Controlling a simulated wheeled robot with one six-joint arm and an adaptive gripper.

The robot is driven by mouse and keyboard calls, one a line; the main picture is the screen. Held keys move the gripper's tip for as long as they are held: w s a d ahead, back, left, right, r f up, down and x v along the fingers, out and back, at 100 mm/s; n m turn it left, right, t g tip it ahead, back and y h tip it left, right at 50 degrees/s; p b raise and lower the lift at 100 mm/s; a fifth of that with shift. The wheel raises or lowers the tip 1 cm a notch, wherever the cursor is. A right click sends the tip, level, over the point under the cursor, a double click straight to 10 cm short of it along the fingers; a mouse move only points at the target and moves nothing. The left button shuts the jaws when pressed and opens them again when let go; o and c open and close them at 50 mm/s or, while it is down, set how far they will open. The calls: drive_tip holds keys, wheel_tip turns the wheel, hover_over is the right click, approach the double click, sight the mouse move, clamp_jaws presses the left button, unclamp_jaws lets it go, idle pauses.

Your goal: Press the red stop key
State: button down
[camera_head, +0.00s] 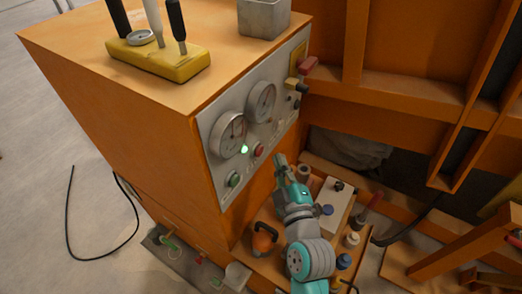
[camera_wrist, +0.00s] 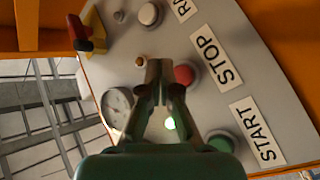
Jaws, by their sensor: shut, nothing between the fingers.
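The red stop key (camera_head: 259,150) is a round button on the grey panel of the orange cabinet. In the wrist view the red stop key (camera_wrist: 184,75) lies just right of my fingertips, beside the STOP label (camera_wrist: 216,59); the finger hides its left edge. My gripper (camera_head: 281,159) is shut and empty, right of the key in the head view and pointing toward the panel. In the wrist view my gripper (camera_wrist: 160,72) shows its tips close together in front of the panel. Whether the tips touch anything cannot be told.
A green start key (camera_wrist: 220,142) and a lit green lamp (camera_wrist: 170,124) sit near the stop key. Two gauges (camera_head: 228,134) are above it in the head view. A red-handled switch (camera_wrist: 85,32) juts out. Below, an orange shelf holds a white box (camera_head: 335,205) and an orange pot (camera_head: 264,238).

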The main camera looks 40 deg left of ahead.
sight(263, 139)
drive_tip(key=shift+s+a, duration=0.25)
drive_tip(key=shift+a, duration=0.75)
drive_tip(key=shift+a, duration=0.15)
idle(0.7)
drive_tip(key=shift+s+a, duration=0.1)
drive_tip(key=shift+a, duration=0.15)
drive_tip(key=shift+s+a, duration=0.1)
drive_tip(key=shift+a, duration=0.35)
idle(0.9)
drive_tip(key=shift+d, duration=0.1)
drive_tip(key=shift+w+d, duration=0.2)
drive_tip(key=shift+d, duration=0.55)
drive_tip(key=shift+w+d, duration=0.2)
drive_tip(key=shift+d, duration=0.65)
drive_tip(key=shift+w+d, duration=0.2)
drive_tip(key=shift+d, duration=0.6)
drive_tip(key=shift+w+d, duration=0.2)
drive_tip(key=shift+d, duration=0.65)
